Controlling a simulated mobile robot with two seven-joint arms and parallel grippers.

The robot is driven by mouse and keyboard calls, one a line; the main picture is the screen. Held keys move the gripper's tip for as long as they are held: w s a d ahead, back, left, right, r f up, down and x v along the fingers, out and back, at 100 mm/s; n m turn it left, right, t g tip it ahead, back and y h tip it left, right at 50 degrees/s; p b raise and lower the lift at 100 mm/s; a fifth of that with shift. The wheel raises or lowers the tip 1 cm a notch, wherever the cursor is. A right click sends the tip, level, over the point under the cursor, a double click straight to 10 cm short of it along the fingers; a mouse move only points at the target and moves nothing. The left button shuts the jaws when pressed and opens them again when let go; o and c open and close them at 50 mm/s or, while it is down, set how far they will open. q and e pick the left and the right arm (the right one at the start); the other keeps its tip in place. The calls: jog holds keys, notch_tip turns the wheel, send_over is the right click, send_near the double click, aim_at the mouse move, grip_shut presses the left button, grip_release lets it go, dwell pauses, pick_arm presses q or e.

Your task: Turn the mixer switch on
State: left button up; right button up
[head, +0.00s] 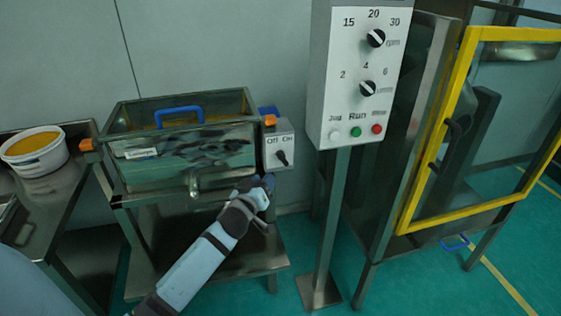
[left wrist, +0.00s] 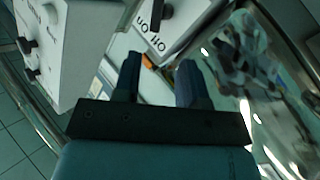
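A small white switch box (head: 274,142) marked Off and On is fixed at the right end of the metal sieve box (head: 188,178). It carries a black rotary knob (head: 282,158); which label it points to is unclear. My left gripper (head: 265,183) is just below the switch box, apart from the knob. In the left wrist view the two dark fingers of the left gripper (left wrist: 160,68) are spread with nothing between them. The black knob (left wrist: 160,14) shows beyond the fingertips, near the top edge, with the labels beside it. My right gripper is not in view.
A grey control panel (head: 350,100) on a post has two dials and several buttons, close to the right of the switch box. A yellow-framed door (head: 445,130) is at the right. A white tub (head: 36,165) stands on the left table.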

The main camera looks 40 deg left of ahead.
aim_at(281, 156)
pick_arm(q)
jog(key=x, duration=1.1)
jog(key=shift+f+b, duration=0.1)
jog(key=shift+b, duration=0.25)
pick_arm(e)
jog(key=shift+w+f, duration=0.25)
pick_arm(q)
jog(key=shift+d, duration=0.1)
